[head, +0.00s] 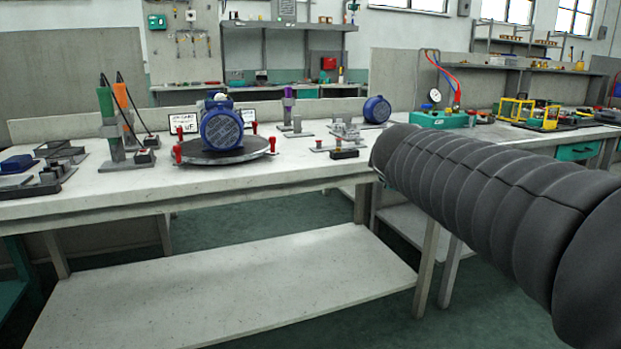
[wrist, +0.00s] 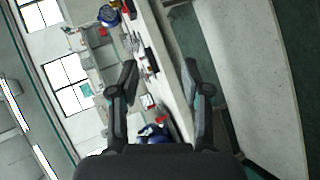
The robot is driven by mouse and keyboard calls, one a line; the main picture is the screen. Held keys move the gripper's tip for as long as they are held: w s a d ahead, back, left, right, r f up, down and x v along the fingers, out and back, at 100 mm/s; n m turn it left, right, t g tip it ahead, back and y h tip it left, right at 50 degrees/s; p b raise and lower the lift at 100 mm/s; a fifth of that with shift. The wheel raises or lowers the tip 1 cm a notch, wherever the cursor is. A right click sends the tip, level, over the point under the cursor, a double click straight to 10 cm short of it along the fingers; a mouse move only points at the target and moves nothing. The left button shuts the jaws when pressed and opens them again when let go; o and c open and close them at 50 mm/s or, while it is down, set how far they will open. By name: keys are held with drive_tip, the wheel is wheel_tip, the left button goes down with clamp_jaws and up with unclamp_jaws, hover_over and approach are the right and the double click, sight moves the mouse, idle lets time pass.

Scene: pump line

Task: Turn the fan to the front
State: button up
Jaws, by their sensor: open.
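A blue motor (head: 222,128) sits on a round dark turntable (head: 205,155) on the near bench. Its round ribbed end, which looks like the fan cover, faces the head camera. Red upright handles (head: 272,145) stand around the turntable's rim. In the wrist view the blue motor (wrist: 153,134) shows low between the finger bases, partly hidden by my gripper's body. My gripper (wrist: 160,72) is open and empty, with its fingers apart and touching nothing. The head view shows my black sleeved arm at the right, but not the fingers.
A green and an orange cylinder (head: 106,102) on stands are left of the turntable. Small fixtures (head: 345,135) and a second blue motor (head: 376,109) are to its right. A gauge unit (head: 440,118) stands farther right. The bench's front strip (head: 150,183) is clear.

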drive_tip(key=s+f+m+g+y+p, duration=0.1)
drive_tip(key=s+f+m, duration=0.3)
drive_tip(key=s, duration=0.6)
drive_tip(key=s+f+m+g+y+p, duration=0.1)
drive_tip(key=s+f+m+g, duration=0.3)
drive_tip(key=s+f, duration=0.5)
drive_tip(key=s+f+m+g+y+p, duration=0.1)
drive_tip(key=s+f+m, duration=0.4)
drive_tip(key=s, duration=0.6)
drive_tip(key=shift+a+f+m+g, duration=0.3)
drive_tip(key=shift+a+f+g, duration=0.1)
drive_tip(key=shift+f+g, duration=0.3)
